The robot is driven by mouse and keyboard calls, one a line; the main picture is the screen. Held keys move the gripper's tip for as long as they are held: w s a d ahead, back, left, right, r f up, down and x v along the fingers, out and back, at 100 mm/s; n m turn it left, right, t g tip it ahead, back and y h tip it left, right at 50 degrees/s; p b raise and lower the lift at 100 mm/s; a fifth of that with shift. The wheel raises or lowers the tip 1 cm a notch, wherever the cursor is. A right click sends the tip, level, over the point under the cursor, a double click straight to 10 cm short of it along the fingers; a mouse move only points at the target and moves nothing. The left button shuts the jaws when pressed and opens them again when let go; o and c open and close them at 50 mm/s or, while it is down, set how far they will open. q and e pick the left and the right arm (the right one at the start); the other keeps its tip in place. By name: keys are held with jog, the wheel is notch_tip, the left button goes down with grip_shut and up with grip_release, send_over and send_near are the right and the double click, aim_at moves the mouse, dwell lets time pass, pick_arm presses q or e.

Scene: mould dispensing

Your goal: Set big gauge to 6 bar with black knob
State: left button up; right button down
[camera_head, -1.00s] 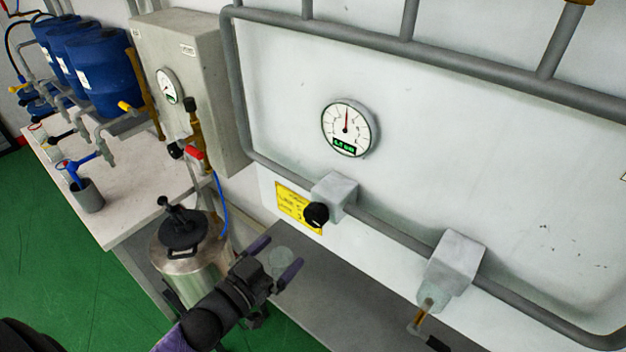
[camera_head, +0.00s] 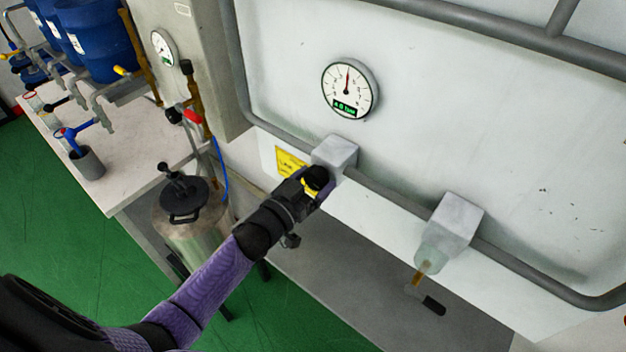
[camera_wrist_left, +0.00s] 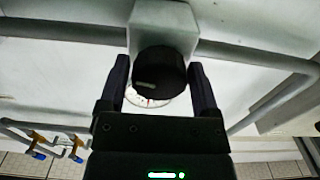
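The big round gauge (camera_head: 350,89) is on the white panel in the head view. Its red needle points almost straight up; the digits on its green display are too small to read surely. The black knob (camera_head: 315,178) sits on a grey block (camera_head: 336,152) below the gauge. My left gripper (camera_head: 321,186) is at the knob. In the left wrist view the knob (camera_wrist_left: 161,74) lies between the two fingers of my left gripper (camera_wrist_left: 160,72), one on each side. The fingers look spread, close beside the knob; firm contact is not visible. My right gripper is out of view.
A grey pipe (camera_head: 388,207) runs across the panel. A second block (camera_head: 456,220) with a nozzle stands to the right. A yellow label (camera_head: 290,163) is behind the gripper. A metal tank (camera_head: 184,213) and a grey box with a small gauge (camera_head: 163,48) are to the left.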

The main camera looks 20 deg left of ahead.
pick_arm(q)
jog(key=c, duration=0.9)
jog(key=shift+m, duration=0.4)
jog(key=m, duration=0.8)
jog(key=shift+a+m+b, duration=0.1)
jog(key=shift+m+b, duration=0.25)
jog(key=shift+m, duration=0.05)
